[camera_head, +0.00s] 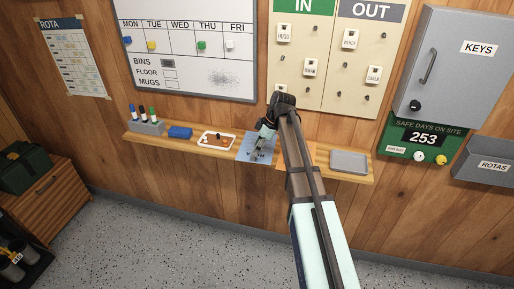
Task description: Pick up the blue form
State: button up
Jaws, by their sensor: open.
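The blue form (243,154) is a flat light-blue sheet lying on the wooden wall shelf, near the shelf's middle. My gripper (256,158) is open and points down over the form, hiding part of it. I cannot tell whether the fingertips touch the sheet. My arm comes up from the lower right and covers the shelf just right of the form.
On the shelf (345,176) left of the form are a white tray (202,144), a blue block (180,132) and a marker holder (150,128). An orange sheet (309,154) is partly behind my arm. A grey tray (349,162) sits at the right end. A whiteboard (190,70) hangs above.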

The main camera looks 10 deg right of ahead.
jog(key=shift+p+x, duration=0.95)
jog(key=shift+x, duration=1.4)
jog(key=shift+s+d, duration=0.1)
jog(key=shift+s, duration=0.05)
grip_shut()
